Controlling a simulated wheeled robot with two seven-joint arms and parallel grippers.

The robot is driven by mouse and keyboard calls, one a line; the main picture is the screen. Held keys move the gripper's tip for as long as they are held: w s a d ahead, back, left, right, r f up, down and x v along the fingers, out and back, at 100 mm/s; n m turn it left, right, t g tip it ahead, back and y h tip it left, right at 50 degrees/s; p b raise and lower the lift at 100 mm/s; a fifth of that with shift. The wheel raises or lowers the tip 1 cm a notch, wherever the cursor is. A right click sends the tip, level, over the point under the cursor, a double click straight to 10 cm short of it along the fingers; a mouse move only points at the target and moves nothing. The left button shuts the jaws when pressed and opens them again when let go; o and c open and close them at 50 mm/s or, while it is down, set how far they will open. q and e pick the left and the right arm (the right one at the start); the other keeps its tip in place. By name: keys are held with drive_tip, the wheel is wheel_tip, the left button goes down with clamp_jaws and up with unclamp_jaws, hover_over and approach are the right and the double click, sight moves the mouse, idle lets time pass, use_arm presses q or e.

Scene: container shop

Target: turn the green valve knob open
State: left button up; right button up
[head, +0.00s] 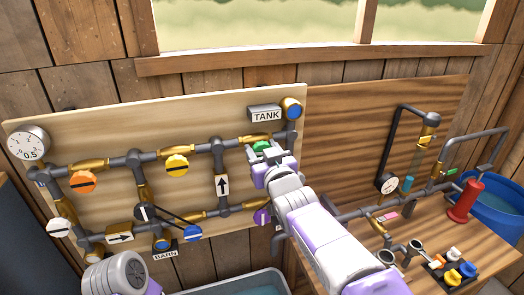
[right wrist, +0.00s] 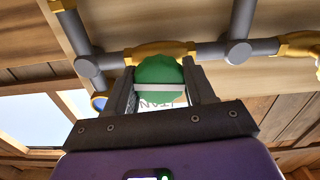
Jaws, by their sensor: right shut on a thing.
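The green valve knob (head: 261,146) sits on a brass fitting in the upper pipe row, below the TANK sign (head: 265,114). In the head view my right gripper (head: 268,156) covers most of it. In the right wrist view the green knob (right wrist: 158,70) is between the fingers of my right gripper (right wrist: 160,82), which are shut on its sides. Its white stripe runs across from finger to finger, roughly along the pipe behind it. My left arm shows only as a rounded grey and lilac part at the lower left; its gripper is not seen.
Orange (head: 83,182), yellow (head: 177,165), white (head: 58,228), blue (head: 193,234) and purple (head: 261,217) knobs share the pipe board. A pressure gauge (head: 28,143) is at its left. A workbench with a red cylinder (head: 465,202) is at right, a water basin (head: 254,284) below.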

drive_tip(key=shift+f+n+b, duration=0.1)
drive_tip(key=shift+n+b, duration=0.2)
drive_tip(key=shift+b, duration=0.1)
drive_tip(key=shift+n, duration=0.4)
drive_tip(key=o, duration=1)
drive_tip(key=shift+s, duration=0.1)
drive_tip(key=shift+v, duration=3.7)
